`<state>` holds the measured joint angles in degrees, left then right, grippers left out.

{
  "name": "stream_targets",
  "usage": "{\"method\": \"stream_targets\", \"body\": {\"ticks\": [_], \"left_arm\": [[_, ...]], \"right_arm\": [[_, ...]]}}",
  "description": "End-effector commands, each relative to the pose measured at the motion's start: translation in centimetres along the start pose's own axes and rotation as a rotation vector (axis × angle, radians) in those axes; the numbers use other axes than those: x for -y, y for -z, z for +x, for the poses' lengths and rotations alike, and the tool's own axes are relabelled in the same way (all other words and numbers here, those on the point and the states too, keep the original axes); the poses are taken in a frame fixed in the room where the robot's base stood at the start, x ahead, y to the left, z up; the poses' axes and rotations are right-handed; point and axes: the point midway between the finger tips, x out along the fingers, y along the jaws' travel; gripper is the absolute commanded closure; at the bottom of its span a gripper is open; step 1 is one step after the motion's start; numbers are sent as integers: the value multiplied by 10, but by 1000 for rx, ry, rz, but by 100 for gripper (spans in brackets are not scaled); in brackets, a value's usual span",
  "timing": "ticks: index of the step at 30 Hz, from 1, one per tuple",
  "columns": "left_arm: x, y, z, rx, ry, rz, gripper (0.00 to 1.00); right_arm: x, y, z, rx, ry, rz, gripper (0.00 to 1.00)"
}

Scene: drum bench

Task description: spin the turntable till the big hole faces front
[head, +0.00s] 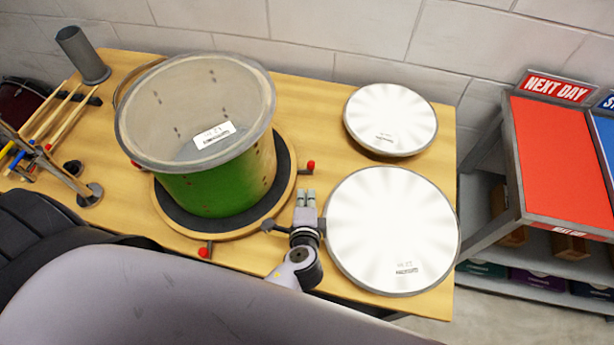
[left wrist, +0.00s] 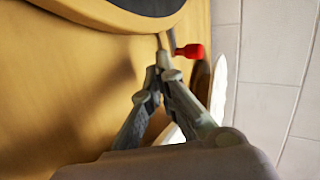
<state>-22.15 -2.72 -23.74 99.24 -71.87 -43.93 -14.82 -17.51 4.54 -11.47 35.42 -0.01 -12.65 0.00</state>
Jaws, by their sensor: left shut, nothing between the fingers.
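A green drum shell (head: 215,188) stands upright on the round wooden turntable (head: 240,233), which has a dark mat. Red-tipped pegs stick out from the turntable, one at the right (head: 311,165), one at the front (head: 204,252) and one at the left. Several small holes show in the shell; I cannot make out a big one. My left gripper (head: 306,196) is shut and empty, just right of the turntable and in front of the right peg. In the left wrist view its fingertips (left wrist: 162,66) are close to a red-tipped peg (left wrist: 190,51); contact is unclear. My right gripper is out of view.
Two white drumheads, a small one (head: 390,118) and a large one (head: 392,230), lie on the bench right of the turntable. A grey cylinder (head: 82,54), sticks and a metal stand (head: 88,193) are at the left. A wall runs behind; a red-topped shelf (head: 563,160) stands right.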

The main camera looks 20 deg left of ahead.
Motion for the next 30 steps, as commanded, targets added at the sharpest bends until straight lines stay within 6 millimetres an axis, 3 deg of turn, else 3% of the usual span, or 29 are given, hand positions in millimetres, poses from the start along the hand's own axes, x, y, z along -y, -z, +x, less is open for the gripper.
{"method": "stream_targets", "body": {"ticks": [6,12,30], "left_arm": [[8,0,40,1,2,0,100],[11,0,58,0,0,1,100],[12,-1,64,-1,0,1,100]], "right_arm": [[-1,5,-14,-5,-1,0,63],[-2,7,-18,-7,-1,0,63],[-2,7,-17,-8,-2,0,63]]}}
